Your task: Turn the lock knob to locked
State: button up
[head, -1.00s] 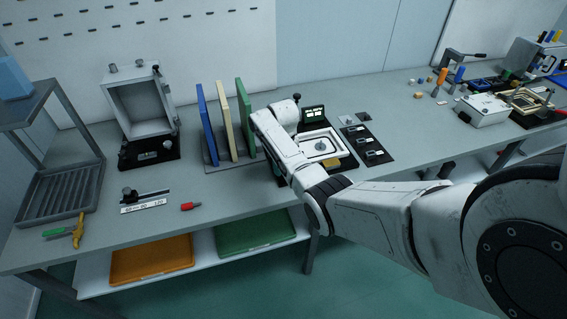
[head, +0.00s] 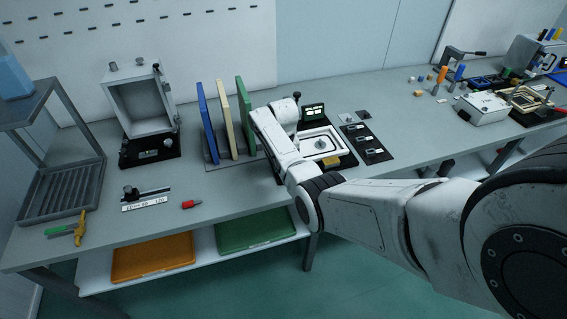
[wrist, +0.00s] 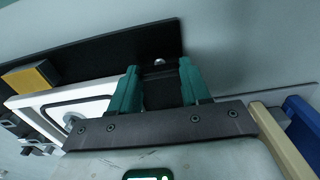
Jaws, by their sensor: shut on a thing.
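In the wrist view my gripper (wrist: 159,70) has its two green fingers on either side of a dark piece (wrist: 160,95), which I take to be the lock knob. The fingers are shut on it; its shape and any locked or unlocked mark are mostly hidden. The panel fixture has a black base (wrist: 95,52) and a pale frame (wrist: 55,103); the pale frame also shows in the head view (head: 335,136). In the head view my arm covers the gripper and the knob.
A yellow block (wrist: 31,77) sits at the fixture's edge. Close to my gripper stand upright blue (head: 206,122), cream (head: 222,120) and green (head: 244,115) panels. A black plate with switches (head: 366,143) lies right of the fixture.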

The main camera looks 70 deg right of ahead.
jog(key=o, duration=1.1)
jog(key=shift+c, duration=0.2)
